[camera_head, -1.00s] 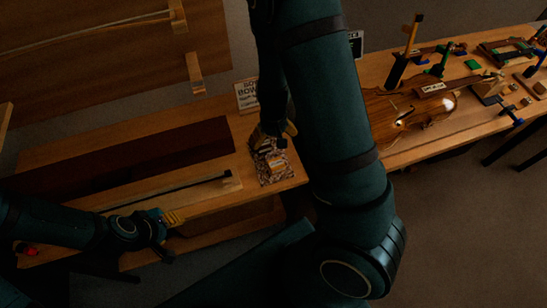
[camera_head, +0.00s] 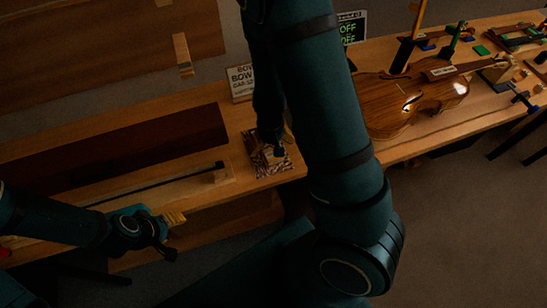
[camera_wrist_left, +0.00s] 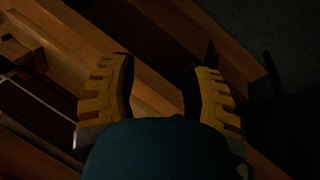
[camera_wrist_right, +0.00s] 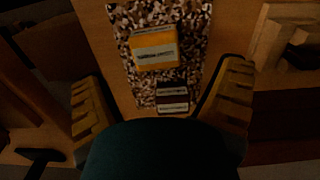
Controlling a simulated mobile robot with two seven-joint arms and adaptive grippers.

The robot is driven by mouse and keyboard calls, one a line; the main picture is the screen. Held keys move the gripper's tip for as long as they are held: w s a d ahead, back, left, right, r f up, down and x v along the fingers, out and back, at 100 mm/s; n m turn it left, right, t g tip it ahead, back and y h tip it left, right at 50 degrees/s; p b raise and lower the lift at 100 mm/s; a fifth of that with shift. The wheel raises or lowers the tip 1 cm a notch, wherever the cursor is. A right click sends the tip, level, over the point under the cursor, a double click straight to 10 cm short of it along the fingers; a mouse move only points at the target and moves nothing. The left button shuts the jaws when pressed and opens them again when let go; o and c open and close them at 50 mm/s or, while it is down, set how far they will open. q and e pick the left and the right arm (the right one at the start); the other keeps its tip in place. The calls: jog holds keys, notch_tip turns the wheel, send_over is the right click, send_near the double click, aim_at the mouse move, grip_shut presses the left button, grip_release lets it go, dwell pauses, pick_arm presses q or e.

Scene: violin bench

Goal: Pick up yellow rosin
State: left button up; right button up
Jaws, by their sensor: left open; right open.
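The yellow rosin (camera_wrist_right: 155,50) is a yellow-orange block with a pale label. In the right wrist view it lies on a speckled mat (camera_wrist_right: 196,22), ahead of my open right gripper (camera_wrist_right: 163,90), between the lines of its fingers and not held. A dark reddish block with a pale label (camera_wrist_right: 172,98) lies on the same mat, nearer the gripper. In the head view my right gripper (camera_head: 275,138) is over the mat (camera_head: 263,168) and mostly hides the blocks. My left gripper (camera_wrist_left: 160,85) is open and empty, by the bench's front edge.
A bow lies on a wooden board (camera_head: 192,187) left of the mat, beside a long dark red strip (camera_head: 120,145). A sign (camera_head: 241,82) stands behind the mat. A violin (camera_head: 395,103) and several tools lie on the right-hand bench.

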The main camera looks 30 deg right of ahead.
aim_at(273, 157)
jog(key=f+b, duration=0.1)
jog(key=f, duration=0.1)
jog(key=s+f+b, duration=0.1)
jog(key=f+b, duration=0.1)
jog(key=shift+d+b, duration=0.15)
jog(key=shift+b, duration=0.15)
jog(key=shift+w+f+b, duration=0.1)
jog(key=shift+f+b, duration=0.25)
jog(key=shift+r, duration=0.1)
jog(key=shift+c, duration=1.1)
jog(key=c, duration=1.1)
